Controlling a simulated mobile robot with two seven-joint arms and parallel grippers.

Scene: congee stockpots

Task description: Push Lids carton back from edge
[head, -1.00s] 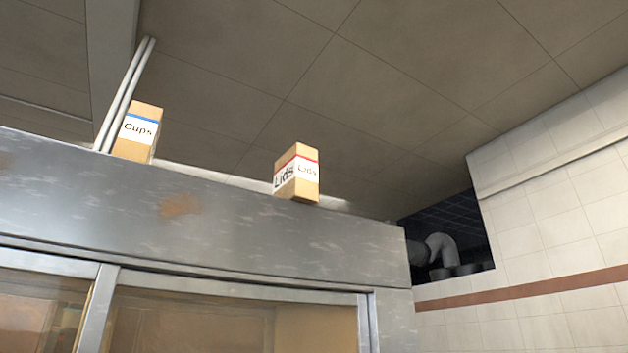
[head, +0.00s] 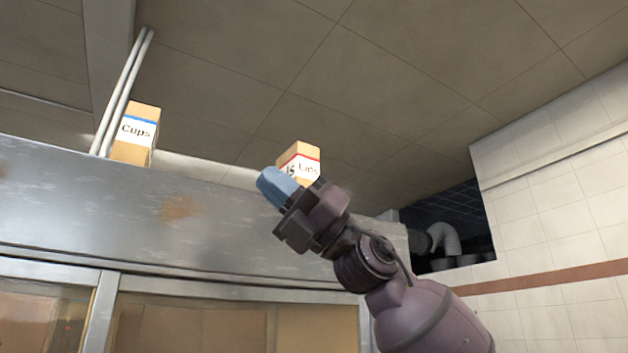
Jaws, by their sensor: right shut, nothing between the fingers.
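The Lids carton (head: 300,156) is a brown box with a white label and red stripe. It stands on top of the tall metal cabinet (head: 110,190), at its front edge, turned at an angle. My right gripper (head: 272,184) has blue fingertips, which are shut and empty. It is raised in front of the carton's lower left part and hides its base and part of the label. I cannot tell whether the fingertips touch the carton. My left gripper is not in view.
A Cups carton (head: 135,133) with a blue stripe stands on the cabinet top further left, next to two vertical pipes (head: 122,92). The ceiling (head: 400,60) is above. A tiled wall (head: 560,210) and an opening with a duct (head: 443,238) are at right.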

